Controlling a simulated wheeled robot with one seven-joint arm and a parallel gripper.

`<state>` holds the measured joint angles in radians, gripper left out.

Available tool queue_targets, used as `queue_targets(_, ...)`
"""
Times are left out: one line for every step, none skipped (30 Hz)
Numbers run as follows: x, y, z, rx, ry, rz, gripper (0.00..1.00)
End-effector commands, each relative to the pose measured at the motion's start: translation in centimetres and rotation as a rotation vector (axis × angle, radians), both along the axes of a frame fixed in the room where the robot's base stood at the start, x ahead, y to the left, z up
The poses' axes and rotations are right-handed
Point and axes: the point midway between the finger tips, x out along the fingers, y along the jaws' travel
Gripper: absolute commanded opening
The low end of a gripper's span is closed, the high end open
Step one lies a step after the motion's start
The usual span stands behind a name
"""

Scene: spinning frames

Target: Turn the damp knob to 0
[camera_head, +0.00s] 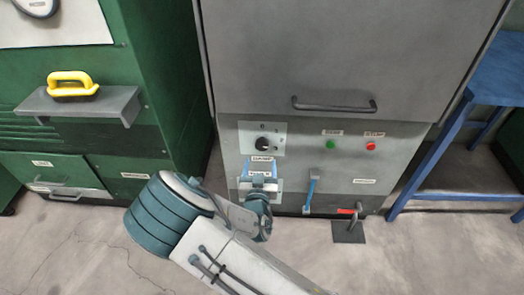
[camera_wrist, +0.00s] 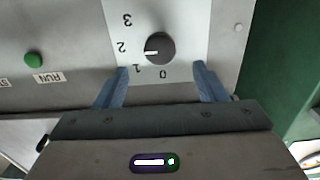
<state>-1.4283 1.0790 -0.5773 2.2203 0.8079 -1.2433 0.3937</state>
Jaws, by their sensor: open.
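The damp knob (camera_head: 262,143) is a round black knob on a pale plate on the grey machine's lower panel. In the wrist view the knob (camera_wrist: 160,48) appears upside down, with a white pointer aimed left, between the 2 and the 1 and closer to the 2. The 0 mark lies just below the knob there, the 3 at upper left. My gripper (camera_wrist: 161,68) is open and empty. Its two blue fingers are spread to either side, below the knob in the wrist view, not touching it. In the head view my gripper (camera_head: 258,172) is below the knob.
A green button (camera_head: 331,144) and a red button (camera_head: 371,146) are right of the knob. A blue-handled lever (camera_head: 311,188) hangs below them, and a red-marked pedal (camera_head: 348,226) is on the floor. A dark handle (camera_head: 334,106) is above. A green cabinet (camera_head: 160,70) stands left.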

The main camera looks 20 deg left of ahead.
Motion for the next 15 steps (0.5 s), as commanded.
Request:
queue_targets(1.2,0.3,-0.1,0.003,-0.003,-0.001,0.65)
queue_targets(1.8,0.4,-0.2,0.001,-0.002,-0.001,0.65)
queue_targets(2.6,0.6,-0.1,0.002,-0.003,-0.001,0.65)
queue_targets(3.2,0.7,-0.2,0.001,-0.002,-0.002,0.65)
queue_targets(3.8,0.9,-0.2,0.001,-0.002,0.000,0.65)
queue_targets(4.4,1.1,-0.2,0.000,-0.001,0.000,0.65)
queue_targets(4.9,1.2,-0.2,0.001,-0.001,-0.001,0.65)
queue_targets(5.4,1.3,-0.1,0.000,-0.001,-0.001,0.65)
queue_targets(5.9,1.4,-0.1,0.001,-0.001,-0.001,0.65)
queue_targets(6.2,1.5,-0.1,0.001,0.000,0.000,0.65)
queue_targets(6.5,1.6,-0.1,0.001,0.001,0.000,0.65)
queue_targets(6.9,1.7,-0.1,0.001,0.000,0.001,0.65)
queue_targets(7.1,1.8,-0.1,0.001,0.000,0.001,0.65)
queue_targets(7.3,1.8,-0.1,0.001,0.000,0.001,0.65)
queue_targets(7.4,1.8,-0.1,0.000,0.001,0.000,0.65)
